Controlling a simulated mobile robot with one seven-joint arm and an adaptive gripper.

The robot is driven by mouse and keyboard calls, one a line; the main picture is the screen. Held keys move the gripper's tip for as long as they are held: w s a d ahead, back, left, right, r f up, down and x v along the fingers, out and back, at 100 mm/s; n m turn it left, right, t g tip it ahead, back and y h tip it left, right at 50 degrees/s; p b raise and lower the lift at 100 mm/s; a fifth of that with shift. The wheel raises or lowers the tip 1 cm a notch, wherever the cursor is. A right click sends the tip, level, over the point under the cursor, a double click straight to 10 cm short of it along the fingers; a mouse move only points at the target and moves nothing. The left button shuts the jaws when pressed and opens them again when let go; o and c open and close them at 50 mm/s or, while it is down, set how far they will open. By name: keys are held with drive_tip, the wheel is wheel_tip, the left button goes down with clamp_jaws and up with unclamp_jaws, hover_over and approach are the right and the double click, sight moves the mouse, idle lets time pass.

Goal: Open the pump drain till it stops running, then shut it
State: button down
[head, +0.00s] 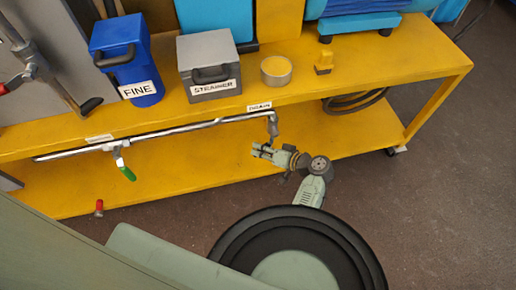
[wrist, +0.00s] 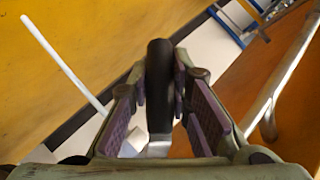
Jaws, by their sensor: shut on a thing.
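The label on the rail reads DRAIN (head: 259,107), and below it a grey pipe end (head: 272,126) bends down at the bench's front edge. My gripper (head: 258,151) is just under this pipe end. In the wrist view my gripper (wrist: 161,112) is shut on a black handle (wrist: 160,75), which stands between its two purple pads. A metal part shows at the handle's lower end. The head view is too small to show the handle in the fingers. No running liquid can be made out for certain.
A yellow bench (head: 350,62) carries a blue box (head: 125,60) marked FINE, a grey box (head: 208,65) marked STRAINER and a round tin (head: 276,69). A green-handled valve (head: 124,165) hangs from the long pipe (head: 150,138). A pale rod (wrist: 62,65) crosses the wrist view.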

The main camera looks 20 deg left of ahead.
drive_tip(key=shift+w+d+f+n+t+h, duration=0.35)
drive_tip(key=shift+w+d+n+t+h, duration=0.25)
drive_tip(key=shift+h, duration=0.45)
drive_tip(key=shift+w+d+f+n+t+h, duration=0.4)
drive_tip(key=shift+d+n+h, duration=0.45)
drive_tip(key=shift+h, duration=0.25)
drive_tip(key=shift+w+d+f+n+t+h, duration=0.35)
drive_tip(key=shift+w+d+n+t+h, duration=0.2)
drive_tip(key=shift+d+h, duration=0.4)
drive_tip(key=c, duration=1.5)
unclamp_jaws()
drive_tip(key=shift+a, duration=0.1)
drive_tip(key=shift+o, duration=0.2)
drive_tip(key=shift+r, duration=0.1)
drive_tip(key=v, duration=1.2)
drive_tip(key=shift+a, duration=0.15)
